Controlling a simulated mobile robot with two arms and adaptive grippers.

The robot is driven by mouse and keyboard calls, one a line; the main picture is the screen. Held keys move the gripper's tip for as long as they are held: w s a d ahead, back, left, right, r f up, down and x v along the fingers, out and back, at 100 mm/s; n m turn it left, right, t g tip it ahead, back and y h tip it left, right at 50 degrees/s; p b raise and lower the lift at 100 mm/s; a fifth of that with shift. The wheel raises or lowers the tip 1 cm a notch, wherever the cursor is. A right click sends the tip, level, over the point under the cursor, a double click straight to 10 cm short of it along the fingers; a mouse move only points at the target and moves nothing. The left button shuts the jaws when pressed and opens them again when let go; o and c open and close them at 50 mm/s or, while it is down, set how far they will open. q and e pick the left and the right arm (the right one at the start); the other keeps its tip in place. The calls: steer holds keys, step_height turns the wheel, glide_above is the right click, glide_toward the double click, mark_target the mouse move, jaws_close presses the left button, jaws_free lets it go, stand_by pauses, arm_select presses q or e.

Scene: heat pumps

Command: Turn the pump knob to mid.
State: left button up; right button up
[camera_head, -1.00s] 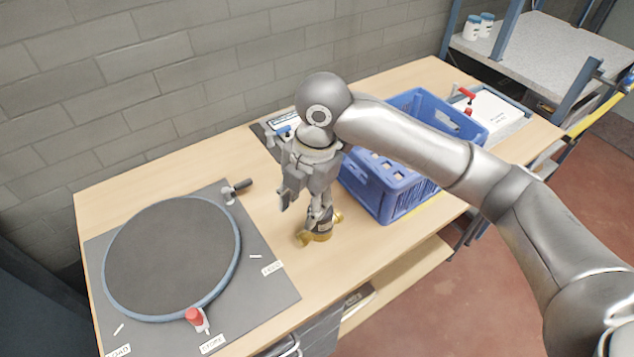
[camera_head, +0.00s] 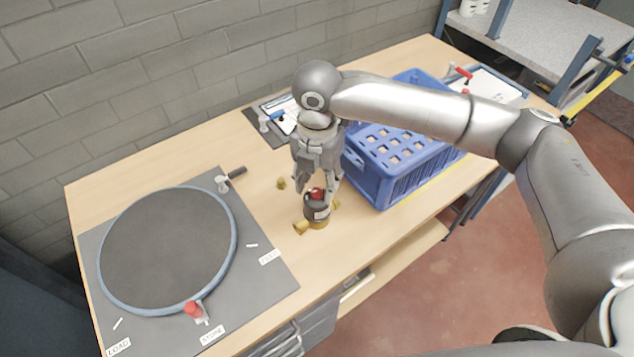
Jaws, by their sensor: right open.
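The pump (camera_head: 317,210) is a small dark body with brass fittings, standing on the wooden workbench left of the blue crate. Its red knob (camera_head: 317,194) faces up. The knob's exact setting cannot be read. My right gripper (camera_head: 319,187) points down over the pump, its fingers open on either side of the red knob. Whether the fingers touch the knob cannot be told. The gripper hides part of the pump's far side. My left gripper is not in view.
A blue crate (camera_head: 385,185) stands close to the right of my gripper. A round turntable (camera_head: 165,250) on a grey plate, with a red-tipped handle (camera_head: 193,308), is at the left. A small brass piece (camera_head: 282,183) lies behind the pump. A brick wall borders the back.

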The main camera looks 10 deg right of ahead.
steer(key=shift+f, duration=0.7)
jaws_close()
steer(key=shift+r+m+p, duration=0.2)
steer(key=shift+m+p, duration=0.1)
steer(key=shift+p, duration=0.5)
steer(key=m+p, duration=0.8)
steer(key=p, duration=0.4)
steer(key=shift+r, duration=0.1)
steer(key=shift+f+m+p, duration=0.2)
steer(key=shift+m+p, duration=1.4)
jaws_free()
